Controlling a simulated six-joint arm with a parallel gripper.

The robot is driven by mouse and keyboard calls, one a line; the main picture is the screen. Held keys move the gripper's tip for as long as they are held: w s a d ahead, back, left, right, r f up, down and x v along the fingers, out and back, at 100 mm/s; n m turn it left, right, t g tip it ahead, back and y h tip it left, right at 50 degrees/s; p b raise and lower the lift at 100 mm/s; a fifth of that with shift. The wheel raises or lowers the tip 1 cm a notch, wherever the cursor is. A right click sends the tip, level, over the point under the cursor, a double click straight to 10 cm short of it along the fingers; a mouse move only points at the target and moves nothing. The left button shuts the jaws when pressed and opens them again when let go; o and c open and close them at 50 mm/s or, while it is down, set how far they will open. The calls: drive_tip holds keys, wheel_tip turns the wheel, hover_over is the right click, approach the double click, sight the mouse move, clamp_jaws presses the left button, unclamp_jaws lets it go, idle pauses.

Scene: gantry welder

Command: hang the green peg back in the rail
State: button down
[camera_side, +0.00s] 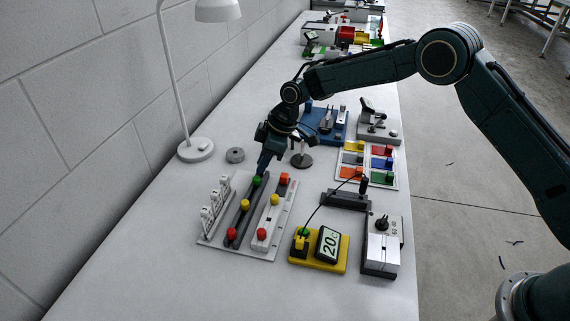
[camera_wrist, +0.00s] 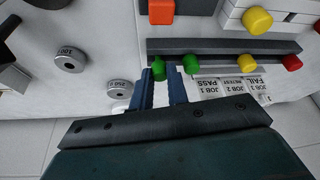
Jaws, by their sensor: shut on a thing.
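My gripper (camera_wrist: 162,75) is shut on a green peg (camera_wrist: 158,68), which shows between its blue fingertips in the wrist view. The held peg is at the left end of the dark rail (camera_wrist: 220,46); I cannot tell whether it touches the rail. A second green peg (camera_wrist: 191,63) is just right of the fingers, with a yellow peg (camera_wrist: 246,63) and a red peg (camera_wrist: 291,62) farther along. In the side view my gripper (camera_side: 262,165) points down at the rail's far end, close to a green peg (camera_side: 257,181). The held peg cannot be told apart there.
A white block (camera_side: 266,225) with orange, yellow and red pieces stands right of the rail. White labelled holders (camera_side: 215,200) stand left. Round weights (camera_wrist: 69,58) lie beyond the rail's far end. A lamp base (camera_side: 196,150) and a yellow display stand (camera_side: 320,247) are farther off.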

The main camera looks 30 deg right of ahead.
drive_tip(key=shift+f, duration=0.4)
idle(0.5)
drive_tip(key=c, duration=1.3)
unclamp_jaws()
drive_tip(key=shift+r, duration=0.1)
drive_tip(key=v, duration=1.3)
drive_tip(key=shift+r, duration=0.35)
drive_tip(key=shift+d+r, duration=0.1)
drive_tip(key=shift+d, duration=0.05)
